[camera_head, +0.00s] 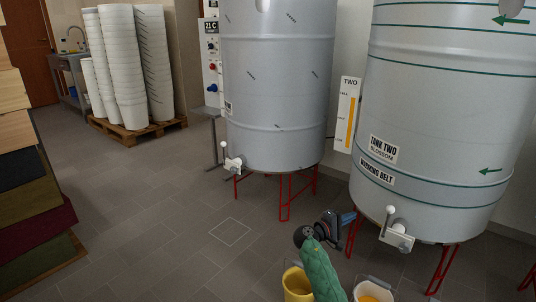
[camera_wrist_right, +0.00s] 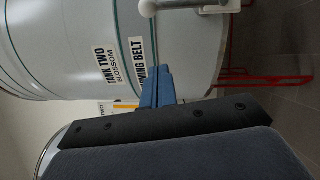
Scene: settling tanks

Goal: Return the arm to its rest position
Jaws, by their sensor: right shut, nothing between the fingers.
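My right arm, in a green sleeve, rises from the bottom of the head view. Its gripper (camera_head: 350,217) has blue fingers that are shut and empty, in front of tank two (camera_head: 430,110) and to the left of its white tap (camera_head: 397,236). In the right wrist view the same blue fingers (camera_wrist_right: 156,87) are together, with the labels of tank two (camera_wrist_right: 75,45) behind them. No contact with the tank can be made out. My left gripper is not in view.
A second tank (camera_head: 275,90) on red legs stands at the upper middle. A yellow bucket (camera_head: 297,284) and a white bucket (camera_head: 373,291) stand beside my forearm. White tubs (camera_head: 125,65) are stacked on a pallet. The tiled floor (camera_head: 150,220) at left centre is clear.

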